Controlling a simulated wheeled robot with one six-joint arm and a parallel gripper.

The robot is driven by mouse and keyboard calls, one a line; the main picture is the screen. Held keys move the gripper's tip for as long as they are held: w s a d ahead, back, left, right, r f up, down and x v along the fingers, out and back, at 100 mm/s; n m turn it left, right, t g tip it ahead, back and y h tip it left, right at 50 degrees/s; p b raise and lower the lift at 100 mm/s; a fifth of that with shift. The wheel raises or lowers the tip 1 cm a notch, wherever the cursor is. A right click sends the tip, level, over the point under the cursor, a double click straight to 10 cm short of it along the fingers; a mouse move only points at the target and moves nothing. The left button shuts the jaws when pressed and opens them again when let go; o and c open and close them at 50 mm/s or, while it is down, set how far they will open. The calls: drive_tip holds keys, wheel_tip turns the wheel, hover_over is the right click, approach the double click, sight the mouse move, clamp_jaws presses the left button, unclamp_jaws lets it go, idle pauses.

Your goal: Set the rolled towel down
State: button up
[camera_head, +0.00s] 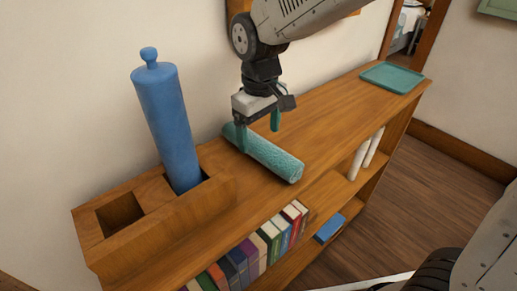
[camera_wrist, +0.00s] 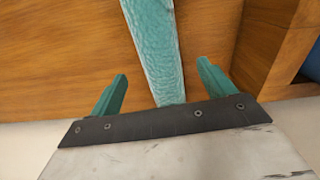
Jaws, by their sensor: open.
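The rolled towel (camera_head: 268,154) is teal and textured. My gripper (camera_head: 258,140) is just above the towel's wall-side part. Its two teal fingers are spread apart, one on each side of the roll. In the wrist view the towel (camera_wrist: 155,45) runs between the open fingers (camera_wrist: 162,68), with a visible gap on both sides. The towel's end near the palm is cut off by the gripper body.
A wooden two-compartment holder (camera_head: 160,232) stands at the left, with a tall blue bottle (camera_head: 166,125) in one compartment and the other empty. A teal tray (camera_head: 392,77) lies at the far right end. Bare wood lies between tray and towel.

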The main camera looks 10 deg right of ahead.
sight(259, 141)
drive_tip(key=f, duration=0.4)
drive_tip(key=shift+s+a+f, duration=0.1)
drive_tip(key=shift+s+f, duration=0.15)
drive_tip(key=shift+f, duration=0.1)
drive_tip(key=c, duration=1.2)
drive_tip(key=shift+r, duration=0.2)
drive_tip(key=shift+r, duration=0.25)
drive_tip(key=r, duration=0.3)
drive_tip(key=shift+s, duration=0.2)
drive_tip(key=s+d, duration=0.2)
drive_tip(key=s, duration=0.5)
drive_tip(key=s+d+r, duration=0.1)
drive_tip(key=s+d, duration=0.2)
drive_tip(key=s, duration=0.5)
